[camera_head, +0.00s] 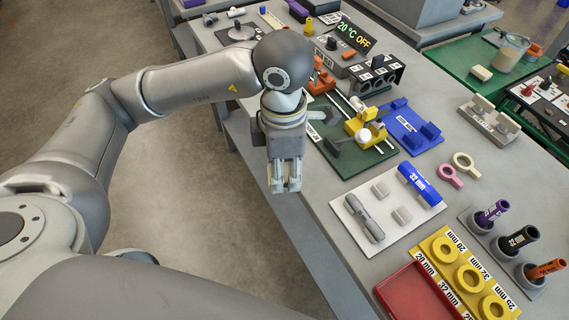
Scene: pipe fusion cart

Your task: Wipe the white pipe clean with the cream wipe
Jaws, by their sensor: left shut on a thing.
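My left gripper (285,188) points down just off the near-left edge of the bench. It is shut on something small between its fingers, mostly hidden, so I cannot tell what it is. A white round pipe end (364,135) shows at the yellow clamp of the fusion fixture, right of the gripper and apart from it. A small cream block (480,73), which looks like the cream wipe, lies on the green mat at the upper right, beside a beaker. My right gripper is out of view.
The grey bench (310,183) carries a white board (362,232) with a blue 32 mm pipe, a blue fixture (412,128), pink and cream rings, a yellow holder (447,258) and a red tray (415,295). Coloured pipes stand upright at the right. The floor at left is clear.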

